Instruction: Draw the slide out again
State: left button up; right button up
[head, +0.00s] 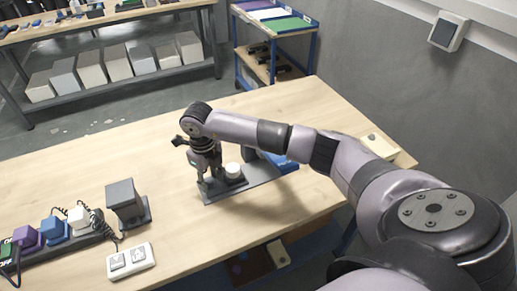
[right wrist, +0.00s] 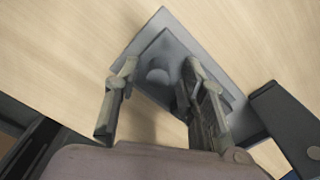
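A flat grey slide plate (head: 215,190) lies on the wooden table, its right end close to a blue block (head: 280,162). A short white cylinder (head: 233,170) stands on the plate. My right gripper (head: 203,180) points down over the plate's left end. In the right wrist view the fingers of my right gripper (right wrist: 160,64) are spread apart over the grey plate (right wrist: 160,28). A small round grey feature (right wrist: 158,75) shows between the fingers, with no visible contact. The right finger hides part of the plate. My left gripper is not in view.
A dark grey block on a base (head: 125,203) stands left on the table. A white two-button switch (head: 129,262) and coloured plugs on a strip (head: 55,232) are near it. Bare table lies between these and the plate. A cream box (head: 380,143) sits at the right edge.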

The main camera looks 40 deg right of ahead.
jog(key=shift+r, duration=0.1)
jog(key=shift+r+p, duration=1.85)
jog(key=shift+r, duration=1.05)
